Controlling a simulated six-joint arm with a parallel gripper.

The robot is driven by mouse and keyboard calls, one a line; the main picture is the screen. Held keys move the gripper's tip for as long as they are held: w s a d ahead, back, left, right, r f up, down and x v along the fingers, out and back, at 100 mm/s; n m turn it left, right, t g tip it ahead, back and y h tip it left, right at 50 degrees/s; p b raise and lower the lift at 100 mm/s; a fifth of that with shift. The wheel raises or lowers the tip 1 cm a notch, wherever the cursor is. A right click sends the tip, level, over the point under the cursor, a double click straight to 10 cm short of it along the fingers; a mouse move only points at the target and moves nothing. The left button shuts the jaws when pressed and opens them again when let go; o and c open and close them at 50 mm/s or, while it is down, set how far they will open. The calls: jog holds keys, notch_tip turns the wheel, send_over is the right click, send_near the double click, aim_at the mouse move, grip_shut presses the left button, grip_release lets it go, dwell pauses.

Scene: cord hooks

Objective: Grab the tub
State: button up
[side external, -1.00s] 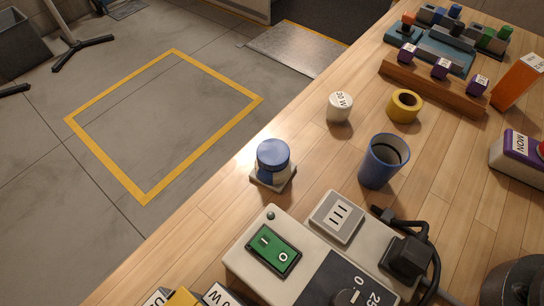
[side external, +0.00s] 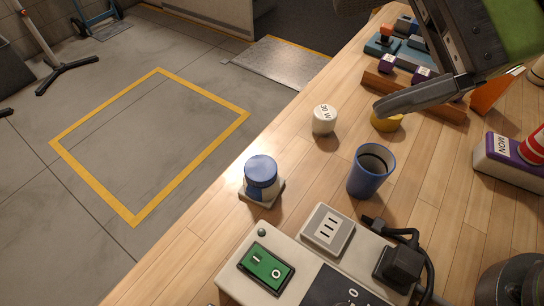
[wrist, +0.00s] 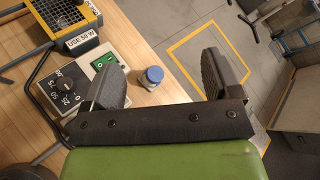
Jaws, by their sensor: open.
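The tub (side external: 261,172) is a small round jar with a blue lid. It stands upright on a small pale square base near the table edge. In the wrist view the tub (wrist: 152,77) appears between my two fingers, nearer the left one, and beyond them. My gripper (wrist: 161,62) is open with nothing between its fingers. In the side view my gripper (side external: 425,97) is at upper right, with one dark finger clearly showing, well apart from the tub. The other finger is not clear there.
A blue cup (side external: 371,170) with dark contents stands right of the tub. A white 30 W cylinder (side external: 324,120) is behind it, and a yellow ring (side external: 387,122) is partly covered by my finger. A control box (side external: 300,265) with a green switch is in front. The table edge lies left.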

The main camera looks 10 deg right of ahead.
aim_at(269, 169)
jog(key=w+a+f+m+t, duration=0.1)
jog(key=a+f+m, duration=0.1)
jog(key=f, duration=0.4)
jog(key=w+a+f+m+t, duration=0.2)
jog(key=f+m, duration=0.2)
jog(key=f, duration=0.2)
jog(key=w+a+f+m+t+h, duration=0.1)
jog(key=a+f+m, duration=0.1)
jog(key=f+m, duration=0.2)
jog(key=shift+w+a+f, duration=0.15)
jog(key=shift+w+f, duration=0.05)
jog(key=shift+f, duration=0.45)
jog(key=shift+w+a+f, duration=0.15)
jog(key=shift+f, duration=1.3)
notch_tip(269, 169, down, 3)
jog(key=shift+r, duration=0.2)
jog(key=shift+w+a+f+t, duration=0.15)
jog(key=shift+w+a, duration=0.05)
jog(key=shift+a, duration=0.25)
jog(key=shift+w+a+f+t, duration=0.15)
jog(key=shift+w+a, duration=0.05)
jog(key=shift+a, duration=0.25)
jog(key=shift+w+a+f, duration=0.15)
jog(key=shift+a, duration=0.2)
jog(key=c, duration=1)
